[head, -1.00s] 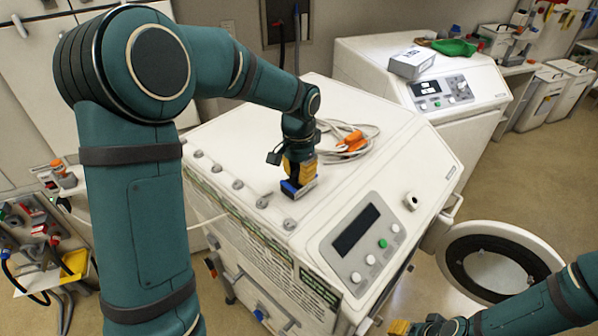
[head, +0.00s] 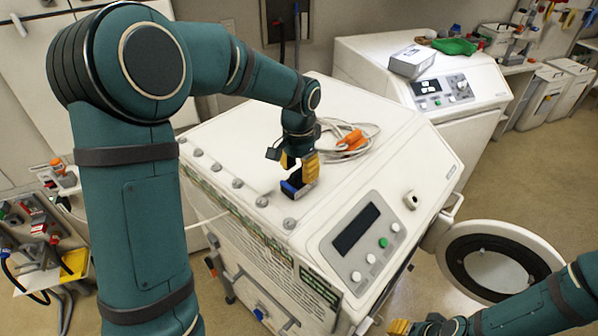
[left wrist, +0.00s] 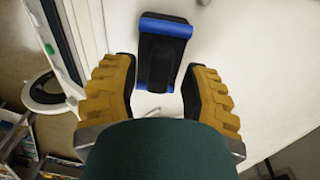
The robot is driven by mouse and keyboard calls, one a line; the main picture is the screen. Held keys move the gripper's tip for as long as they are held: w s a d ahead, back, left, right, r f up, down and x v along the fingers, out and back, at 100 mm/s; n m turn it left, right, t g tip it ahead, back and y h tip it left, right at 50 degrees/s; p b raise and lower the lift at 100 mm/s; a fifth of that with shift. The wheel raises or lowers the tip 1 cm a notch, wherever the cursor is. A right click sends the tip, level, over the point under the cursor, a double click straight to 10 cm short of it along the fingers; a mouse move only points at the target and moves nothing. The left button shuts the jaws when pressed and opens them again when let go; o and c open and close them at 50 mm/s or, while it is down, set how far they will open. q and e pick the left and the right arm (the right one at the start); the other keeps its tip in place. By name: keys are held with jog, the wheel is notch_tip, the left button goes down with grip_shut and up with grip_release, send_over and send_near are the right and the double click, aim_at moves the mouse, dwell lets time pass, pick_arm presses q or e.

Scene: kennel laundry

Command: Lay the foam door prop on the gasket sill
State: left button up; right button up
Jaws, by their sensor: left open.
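In the left wrist view the prop (left wrist: 161,52) shows between and beyond the open fingers (left wrist: 160,80), with a gap on each side. My right gripper (head: 402,327) shows only partly at the bottom edge, and its fingers cannot be made out. The gasket sill cannot be seen; the round washer door (head: 545,252) stands open at the right.
A coiled pale cable with orange ends (head: 352,142) lies behind the gripper on the washer top. Round grey knobs (head: 237,183) line the left edge. The control panel (head: 358,231) slopes at the front. A second machine (head: 385,70) stands behind, bearing a box (head: 412,62).

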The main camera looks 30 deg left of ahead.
pick_arm(q)
notch_tip(320, 180, up, 11)
dwell(0.3)
jog(key=shift+f, duration=0.1)
